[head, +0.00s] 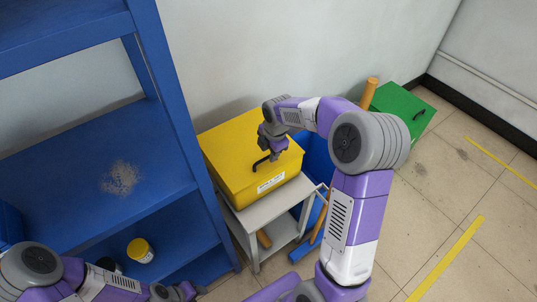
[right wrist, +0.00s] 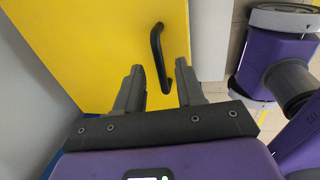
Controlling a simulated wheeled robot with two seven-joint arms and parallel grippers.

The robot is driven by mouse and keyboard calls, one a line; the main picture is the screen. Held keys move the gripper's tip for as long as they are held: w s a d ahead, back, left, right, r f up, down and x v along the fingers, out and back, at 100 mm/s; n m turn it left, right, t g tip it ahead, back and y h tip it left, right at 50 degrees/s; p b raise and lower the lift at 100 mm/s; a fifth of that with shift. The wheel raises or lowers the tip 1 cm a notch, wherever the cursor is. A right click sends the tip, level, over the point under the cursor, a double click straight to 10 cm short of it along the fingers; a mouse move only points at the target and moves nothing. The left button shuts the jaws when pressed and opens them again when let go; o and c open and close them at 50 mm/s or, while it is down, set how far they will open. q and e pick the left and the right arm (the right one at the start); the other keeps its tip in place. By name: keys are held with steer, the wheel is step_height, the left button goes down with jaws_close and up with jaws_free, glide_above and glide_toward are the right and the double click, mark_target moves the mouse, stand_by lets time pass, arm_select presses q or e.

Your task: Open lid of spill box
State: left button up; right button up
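The yellow spill box (head: 237,160) stands on a small grey cart, its lid down. A black bar handle (head: 261,163) sits on the lid near its front edge, and a white label is on the front. In the right wrist view the handle (right wrist: 158,55) stands up from the yellow lid (right wrist: 90,45), just beyond my fingertips. My right gripper (right wrist: 157,77) is open above the lid, the handle's near end lying between the fingers. I cannot tell if a finger touches it. My left gripper (head: 185,291) is low at the bottom left, far from the box; its fingers are unclear.
A blue shelf (head: 90,205) stands left of the box, with a yellow-lidded jar (head: 140,250) on a lower level. The grey cart (head: 270,210) holds the box. A green box (head: 405,112) and a blue bin (head: 318,160) are to the right. Floor at right is clear.

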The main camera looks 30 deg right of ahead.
steer(key=shift+w+f, duration=0.2)
steer(key=shift+f, duration=0.65)
jaws_close()
